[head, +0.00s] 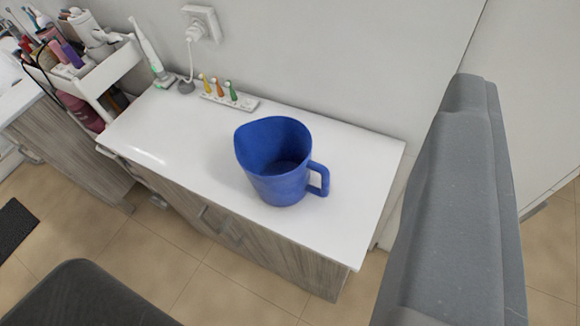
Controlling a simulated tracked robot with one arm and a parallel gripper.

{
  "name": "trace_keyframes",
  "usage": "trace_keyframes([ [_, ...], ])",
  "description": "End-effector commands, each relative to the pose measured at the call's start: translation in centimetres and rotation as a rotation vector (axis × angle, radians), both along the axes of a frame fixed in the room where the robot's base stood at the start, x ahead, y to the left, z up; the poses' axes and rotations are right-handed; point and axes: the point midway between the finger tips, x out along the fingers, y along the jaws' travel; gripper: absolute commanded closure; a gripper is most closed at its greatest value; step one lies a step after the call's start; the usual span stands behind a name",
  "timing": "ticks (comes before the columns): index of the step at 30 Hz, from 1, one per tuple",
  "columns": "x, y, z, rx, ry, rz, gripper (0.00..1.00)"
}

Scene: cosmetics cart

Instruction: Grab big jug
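A big blue jug (273,165) stands upright on the white top of a low cabinet (345,165), in the middle of the head view. Its open mouth faces up, and its handle (320,180) is on the right. My gripper (278,172) appears open: a long grey finger fills the right side, and a dark grey part, seemingly the other finger, shows at the bottom left. The jug is seen through the wide gap between them. Nothing is held, and neither part visibly touches the jug.
Behind the jug are a small rack (228,98) of coloured brush heads and an electric toothbrush (150,50) by a wall socket (202,22). A crowded white cart (100,75) stands at the left. The cabinet top is clear around the jug; a wall is close behind.

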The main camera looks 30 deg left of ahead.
Motion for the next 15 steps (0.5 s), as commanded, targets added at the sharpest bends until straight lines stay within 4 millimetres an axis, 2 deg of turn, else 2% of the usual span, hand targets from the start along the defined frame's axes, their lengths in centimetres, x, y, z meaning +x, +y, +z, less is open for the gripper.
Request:
trace_keyframes([
  [2, 0.1, 0.0, -0.1, 0.0, 0.002, 0.001, 0.72],
  [5, 1.3, 0.3, -1.4, -0.001, 0.013, 0.017, 0.72],
  [8, 3.8, 1.1, -4.6, -0.004, 0.039, 0.055, 0.72],
  [11, 6.9, 2.9, -9.8, -0.009, 0.073, 0.112, 0.72],
  [12, 8.0, 3.9, -12.2, -0.01, 0.088, 0.138, 0.72],
  [14, 9.2, 5.3, -15.6, -0.013, 0.105, 0.174, 0.72],
  [15, 9.8, 6.3, -18.1, -0.016, 0.121, 0.199, 0.72],
])
